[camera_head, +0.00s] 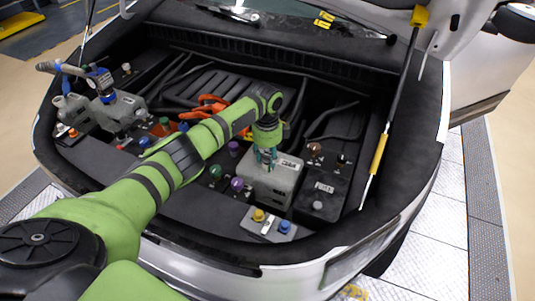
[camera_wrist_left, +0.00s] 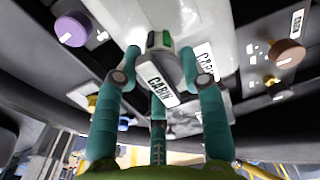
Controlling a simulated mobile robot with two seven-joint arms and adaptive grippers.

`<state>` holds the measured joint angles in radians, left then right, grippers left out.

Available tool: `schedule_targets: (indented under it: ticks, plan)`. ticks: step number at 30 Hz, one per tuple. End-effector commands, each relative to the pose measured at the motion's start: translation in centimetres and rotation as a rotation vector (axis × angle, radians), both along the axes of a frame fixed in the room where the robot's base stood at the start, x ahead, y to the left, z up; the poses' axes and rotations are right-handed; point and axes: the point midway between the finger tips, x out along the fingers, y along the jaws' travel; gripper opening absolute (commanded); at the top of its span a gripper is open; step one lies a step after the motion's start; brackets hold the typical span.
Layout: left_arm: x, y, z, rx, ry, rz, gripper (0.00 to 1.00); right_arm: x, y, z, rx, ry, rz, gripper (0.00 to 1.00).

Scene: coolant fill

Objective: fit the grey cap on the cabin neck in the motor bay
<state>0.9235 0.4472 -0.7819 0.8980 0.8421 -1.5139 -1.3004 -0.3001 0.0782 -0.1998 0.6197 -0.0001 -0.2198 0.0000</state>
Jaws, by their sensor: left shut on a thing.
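My left gripper (camera_head: 266,156) reaches down over a pale grey tank (camera_head: 262,188) in the right half of the motor bay. In the left wrist view, its teal fingers (camera_wrist_left: 160,62) are closed around a grey cap (camera_wrist_left: 170,68) with a tag reading CABIN (camera_wrist_left: 157,84). The tank top, with another CABIN label (camera_wrist_left: 205,62), lies right behind the cap. The fingers hide the cabin neck, and I cannot tell whether the cap sits on it or just above. My right gripper is not in view.
Purple (camera_head: 237,184), brown (camera_head: 314,149), yellow (camera_head: 258,215) and blue (camera_head: 284,227) caps stand around the tank. An orange cable (camera_head: 210,104) lies behind my arm. A second tank (camera_head: 122,108) with a filling tool (camera_head: 100,80) is at left. A strut (camera_head: 378,155) rises at right.

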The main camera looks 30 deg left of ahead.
Motion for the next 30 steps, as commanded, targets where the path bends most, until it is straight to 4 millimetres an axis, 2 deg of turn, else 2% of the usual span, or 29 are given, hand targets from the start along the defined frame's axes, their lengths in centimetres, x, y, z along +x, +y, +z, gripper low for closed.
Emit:
schedule_targets:
  ticks: [16,17,18,30]
  plan:
    - [0.0,0.0,-1.5,0.000,0.000,0.000,0.16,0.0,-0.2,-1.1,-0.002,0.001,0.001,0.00]
    - [0.0,0.0,-1.4,0.000,-0.001,0.000,0.53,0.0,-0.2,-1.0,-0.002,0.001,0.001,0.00]
    - [0.0,0.0,-1.3,0.000,-0.001,0.000,0.69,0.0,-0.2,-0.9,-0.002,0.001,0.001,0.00]
    - [0.0,0.0,-1.0,0.000,-0.001,0.000,0.69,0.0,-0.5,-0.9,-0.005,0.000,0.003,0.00]
